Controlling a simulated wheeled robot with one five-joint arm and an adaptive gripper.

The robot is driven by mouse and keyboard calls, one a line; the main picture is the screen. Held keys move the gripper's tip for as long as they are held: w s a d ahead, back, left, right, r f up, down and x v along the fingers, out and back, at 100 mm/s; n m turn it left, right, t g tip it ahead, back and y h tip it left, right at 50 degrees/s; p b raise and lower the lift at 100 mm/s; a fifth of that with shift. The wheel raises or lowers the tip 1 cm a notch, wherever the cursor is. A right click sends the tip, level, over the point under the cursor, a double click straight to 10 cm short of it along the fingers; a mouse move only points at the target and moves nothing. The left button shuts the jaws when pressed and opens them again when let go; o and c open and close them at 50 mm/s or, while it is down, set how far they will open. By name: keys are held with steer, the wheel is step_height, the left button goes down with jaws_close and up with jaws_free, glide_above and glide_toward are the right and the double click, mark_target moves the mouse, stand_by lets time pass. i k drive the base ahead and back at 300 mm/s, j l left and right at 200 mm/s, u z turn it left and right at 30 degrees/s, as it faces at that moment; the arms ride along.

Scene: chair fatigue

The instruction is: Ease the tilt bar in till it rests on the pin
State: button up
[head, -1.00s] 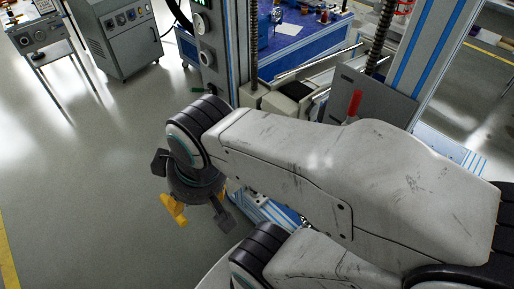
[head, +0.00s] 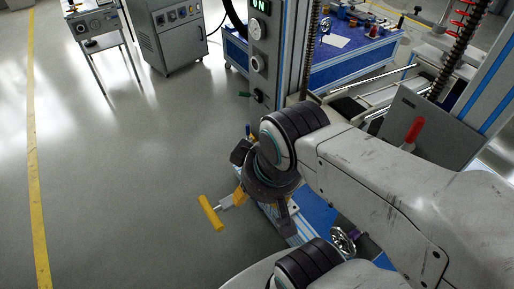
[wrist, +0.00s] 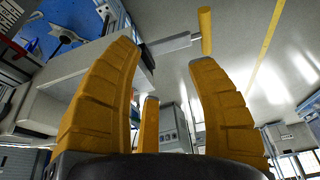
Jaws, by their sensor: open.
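A bar with a yellow crosswise grip (head: 210,212) and a short metal shaft, apparently the tilt bar, sticks out at the left of the machine's lower front. In the wrist view its yellow grip (wrist: 205,30) and grey shaft (wrist: 170,44) lie just beyond my fingertips. My gripper (head: 260,205) points down beside the shaft, and the grip lies to its left. In the wrist view my gripper (wrist: 165,60) shows yellow fingers spread wide with nothing between them. My wrist hides the bar's inner end in the head view. I cannot make out the pin.
The machine's column (head: 272,60) with a lit panel stands behind my arm. A red handle (head: 415,130) sits on a grey plate to the right. A handwheel (head: 343,240) is low beside my arm. A grey cabinet (head: 165,40) stands at the back. Open floor lies left.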

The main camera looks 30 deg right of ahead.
mark_target(226, 203)
steer(key=i+j+z, duration=0.25)
steer(key=j, duration=0.7)
steer(key=i+j+z, duration=0.3)
steer(key=j, duration=0.75)
steer(key=i+j+z, duration=0.25)
steer(key=j, duration=0.8)
steer(key=j+z, duration=0.3)
steer(key=j, duration=0.75)
steer(key=k, duration=0.05)
